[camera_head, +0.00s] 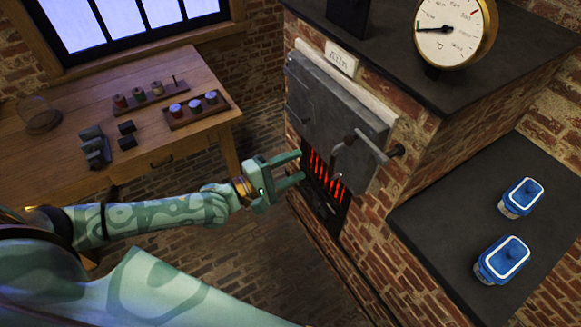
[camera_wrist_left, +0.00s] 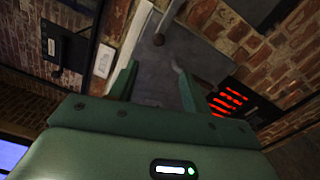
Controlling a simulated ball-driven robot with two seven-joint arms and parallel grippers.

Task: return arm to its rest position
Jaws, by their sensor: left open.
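My left gripper (camera_head: 289,168) is open and empty in the head view. It points right, in front of the brick kiln's glowing red grate (camera_head: 325,171), apart from it as far as I can tell. Its two green fingers also show in the left wrist view (camera_wrist_left: 155,85), with nothing between them. My left arm (camera_head: 150,214) stretches in from the left side over the floor. The grey kiln door (camera_head: 330,105) with its handles is above and right of the gripper. My right gripper is in neither view.
The brick kiln (camera_head: 415,130) stands close to the gripper. A dial gauge (camera_head: 452,32) sits on top. Two blue-lidded jars (camera_head: 521,197) (camera_head: 502,260) stand on the dark shelf (camera_head: 440,205) at right. The wooden table (camera_head: 70,110) at left bears trays of small jars. Floor between is clear.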

